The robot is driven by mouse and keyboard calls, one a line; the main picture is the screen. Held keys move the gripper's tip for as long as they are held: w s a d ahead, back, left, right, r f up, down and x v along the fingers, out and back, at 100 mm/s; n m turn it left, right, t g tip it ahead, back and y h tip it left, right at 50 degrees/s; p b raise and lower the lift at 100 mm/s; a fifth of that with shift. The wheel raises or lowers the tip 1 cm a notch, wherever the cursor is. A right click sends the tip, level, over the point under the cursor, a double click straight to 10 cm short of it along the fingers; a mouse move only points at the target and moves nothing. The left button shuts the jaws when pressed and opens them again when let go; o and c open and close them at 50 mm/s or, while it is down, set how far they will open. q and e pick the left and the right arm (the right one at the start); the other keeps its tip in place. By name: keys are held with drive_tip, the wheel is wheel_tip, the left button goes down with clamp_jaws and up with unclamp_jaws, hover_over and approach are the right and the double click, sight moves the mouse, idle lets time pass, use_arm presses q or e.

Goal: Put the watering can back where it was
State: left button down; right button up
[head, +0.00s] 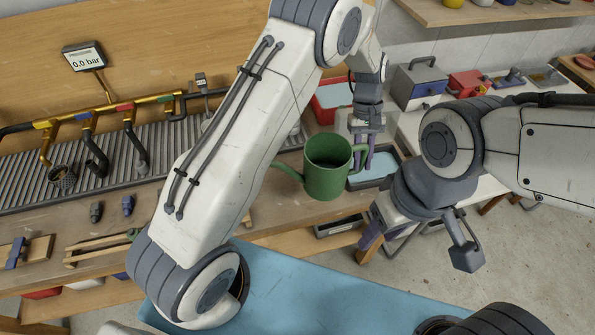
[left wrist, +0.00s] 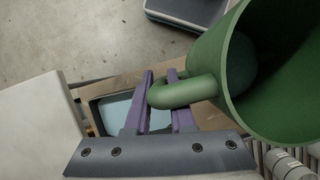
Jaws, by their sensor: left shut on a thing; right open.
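The green watering can (head: 325,178) is upright in the head view, its spout to the left and its handle to the right. My left gripper (head: 363,158) is shut on the handle. In the left wrist view the can (left wrist: 208,62) fills the upper right, and the purple fingers of my left gripper (left wrist: 160,88) close on its handle. The can appears held above the bench edge, though its base's height is hard to judge. My right gripper (head: 378,242) is open and empty, lower and to the right of the can, partly hidden by its own wrist.
A dark-rimmed tray with a light blue inside (head: 372,181) lies behind the can's handle. A red bin (head: 320,112), a grey toolbox (head: 417,80) and a red box (head: 467,84) stand behind. Pipes and a gauge (head: 84,57) are at the left. Open floor (head: 545,260) lies right.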

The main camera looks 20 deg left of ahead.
sight(321, 163)
use_arm(q)
drive_tip(key=shift+w+a+f, duration=0.1)
drive_tip(key=shift+w+a, duration=0.05)
drive_tip(key=shift+w, duration=0.15)
drive_tip(key=w+a+f+p, duration=0.1)
drive_tip(key=a+f, duration=0.1)
drive_tip(key=a, duration=0.1)
drive_tip(key=w+a+f+p, duration=0.1)
drive_tip(key=a+f+p, duration=0.1)
drive_tip(key=a, duration=0.2)
drive_tip(key=w+a+f+p, duration=0.1)
drive_tip(key=a+f, duration=0.1)
drive_tip(key=a, duration=0.1)
drive_tip(key=shift+a+f, duration=0.25)
drive_tip(key=shift+f, duration=0.05)
wheel_tip(321, 163, down, 4)
drive_tip(key=shift+s+r+p, duration=0.1)
drive_tip(key=shift+r+p, duration=0.15)
drive_tip(key=shift+p, duration=0.85)
drive_tip(key=shift+f, duration=0.3)
drive_tip(key=shift+f, duration=0.15)
drive_tip(key=c, duration=0.8)
unclamp_jaws()
drive_tip(key=shift+o, duration=0.2)
